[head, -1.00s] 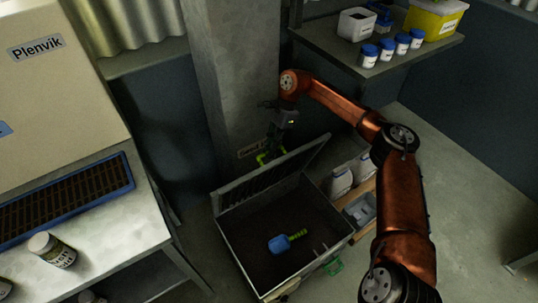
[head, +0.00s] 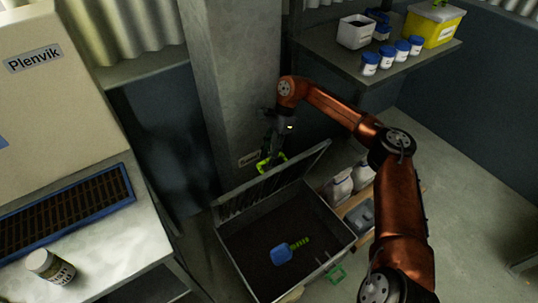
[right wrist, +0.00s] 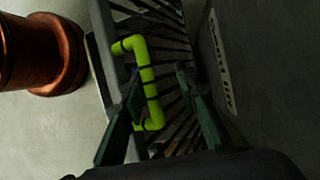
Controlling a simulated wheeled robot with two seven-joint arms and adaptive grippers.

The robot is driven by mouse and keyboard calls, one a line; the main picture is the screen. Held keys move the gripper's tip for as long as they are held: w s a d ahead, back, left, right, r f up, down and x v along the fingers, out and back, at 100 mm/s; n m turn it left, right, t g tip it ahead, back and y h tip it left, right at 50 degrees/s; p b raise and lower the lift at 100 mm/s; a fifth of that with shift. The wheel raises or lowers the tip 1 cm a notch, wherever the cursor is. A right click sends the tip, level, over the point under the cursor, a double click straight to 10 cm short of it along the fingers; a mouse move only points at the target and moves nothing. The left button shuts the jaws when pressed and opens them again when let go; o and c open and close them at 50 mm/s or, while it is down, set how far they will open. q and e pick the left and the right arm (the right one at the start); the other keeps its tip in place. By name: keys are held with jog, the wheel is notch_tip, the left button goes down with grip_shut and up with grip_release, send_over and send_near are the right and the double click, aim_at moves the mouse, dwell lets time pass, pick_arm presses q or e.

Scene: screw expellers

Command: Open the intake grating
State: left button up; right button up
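The intake grating (head: 290,173) is hinged up at the back edge of the open bin (head: 338,248), standing steeply. Its yellow-green handle (head: 266,166) is on the side facing the pillar and also shows in the right wrist view (right wrist: 150,88). My right gripper (head: 271,153) is at this handle. In the right wrist view, its two dark green fingers (right wrist: 158,75) are spread apart, with part of the handle near the left finger; contact cannot be told. The grating's slats (right wrist: 172,45) lie behind. My left gripper is not in view.
A blue scoop (head: 282,255) with a green handle lies on dark material inside the bin. The concrete pillar (head: 235,80) stands close behind the grating. A shelf (head: 385,68) with several jars is at upper right, and a machine table (head: 120,235) is at left.

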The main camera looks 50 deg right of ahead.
jog(key=v, duration=1.2)
dwell(0.5)
